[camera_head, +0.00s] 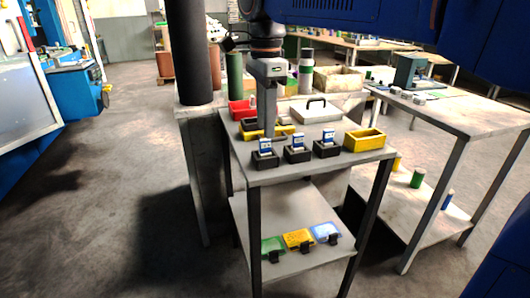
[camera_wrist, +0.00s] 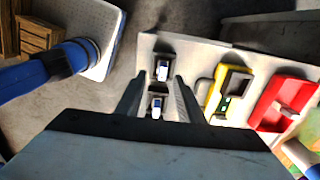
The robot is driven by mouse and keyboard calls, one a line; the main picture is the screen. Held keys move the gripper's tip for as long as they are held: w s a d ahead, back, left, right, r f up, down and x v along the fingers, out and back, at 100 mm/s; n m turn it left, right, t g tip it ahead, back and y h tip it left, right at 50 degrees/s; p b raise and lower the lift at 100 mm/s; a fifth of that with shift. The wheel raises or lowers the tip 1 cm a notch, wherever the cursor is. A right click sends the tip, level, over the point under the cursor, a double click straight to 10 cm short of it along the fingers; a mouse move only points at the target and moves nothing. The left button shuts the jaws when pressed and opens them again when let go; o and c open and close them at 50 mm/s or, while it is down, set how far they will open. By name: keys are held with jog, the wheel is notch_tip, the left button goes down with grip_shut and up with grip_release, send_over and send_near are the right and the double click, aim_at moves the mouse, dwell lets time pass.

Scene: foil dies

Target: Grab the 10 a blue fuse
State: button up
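Three blue-and-white fuse-like pieces stand in dark holders along the table's front: left (camera_head: 265,145), middle (camera_head: 297,141) and right (camera_head: 328,136). Their ratings are too small to read, so I cannot tell which is 10 A. My gripper (camera_head: 268,130) points down just behind and above the left piece. In the wrist view my gripper (camera_wrist: 159,84) is open, its fingers apart with nothing held. Two blue-and-white pieces show there, a nearer one (camera_wrist: 157,106) between the fingers and a farther one (camera_wrist: 163,70) near the fingertips.
A yellow bin (camera_head: 364,140) stands at the table's right. A red bin (camera_head: 241,110) and a pale lidded case (camera_head: 316,113) are behind. The lower shelf (camera_head: 290,212) bears green, yellow and blue cards. Another table (camera_head: 455,115) stands to the right. Open floor lies left.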

aim_at(265, 140)
jog(key=shift+w+a+f, duration=0.1)
jog(key=shift+w+f, duration=0.05)
jog(key=shift+f, duration=1.3)
jog(key=shift+w+f, duration=0.15)
jog(key=shift+f, duration=1.25)
grip_shut()
